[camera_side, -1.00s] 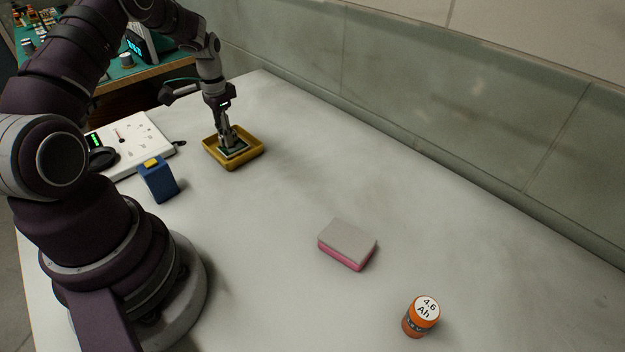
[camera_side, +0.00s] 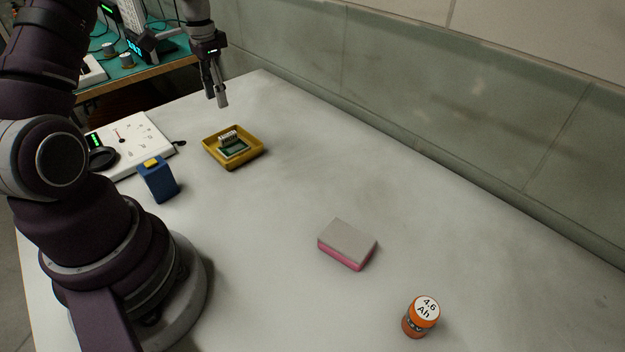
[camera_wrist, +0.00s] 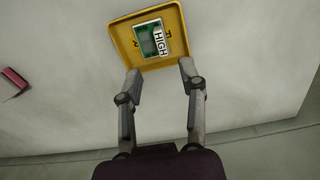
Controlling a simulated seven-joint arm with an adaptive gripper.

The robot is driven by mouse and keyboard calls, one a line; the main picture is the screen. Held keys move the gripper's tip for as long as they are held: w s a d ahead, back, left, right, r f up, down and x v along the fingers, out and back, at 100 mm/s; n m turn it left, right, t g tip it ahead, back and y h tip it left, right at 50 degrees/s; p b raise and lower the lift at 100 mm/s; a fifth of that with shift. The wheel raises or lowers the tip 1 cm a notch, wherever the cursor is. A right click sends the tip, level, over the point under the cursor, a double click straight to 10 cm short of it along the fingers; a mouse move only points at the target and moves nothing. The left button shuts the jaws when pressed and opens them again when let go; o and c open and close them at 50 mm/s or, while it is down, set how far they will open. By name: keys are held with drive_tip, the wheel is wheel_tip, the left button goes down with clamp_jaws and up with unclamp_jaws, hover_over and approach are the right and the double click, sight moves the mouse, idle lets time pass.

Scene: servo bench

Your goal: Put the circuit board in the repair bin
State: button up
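The green circuit board (camera_side: 233,147) lies inside the yellow repair bin (camera_side: 251,160) on the table. In the wrist view the board (camera_wrist: 142,50) shows a white label reading "HIGH", and the bin (camera_wrist: 173,20) surrounds it. My gripper (camera_side: 221,104) is raised above and behind the bin, apart from the board. In the wrist view my gripper (camera_wrist: 158,65) has its two fingers spread apart with nothing between them.
A white device with a dial (camera_side: 150,132) and a blue block with a yellow top (camera_side: 158,180) stand left of the bin. A grey and pink sponge-like block (camera_side: 347,244) and an orange battery cell (camera_side: 421,316) are toward the front right. A wall runs behind.

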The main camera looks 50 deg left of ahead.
drive_tip(key=s+d+r+t, duration=0.1)
drive_tip(key=d+r+t, duration=0.2)
drive_tip(key=d+r, duration=0.85)
drive_tip(key=s+d+f+t, duration=0.1)
drive_tip(key=s+d+t, duration=0.1)
drive_tip(key=s+d, duration=0.6)
drive_tip(key=shift+d+f+t, duration=0.25)
drive_tip(key=shift+d+t, duration=0.05)
drive_tip(key=shift+d, duration=0.2)
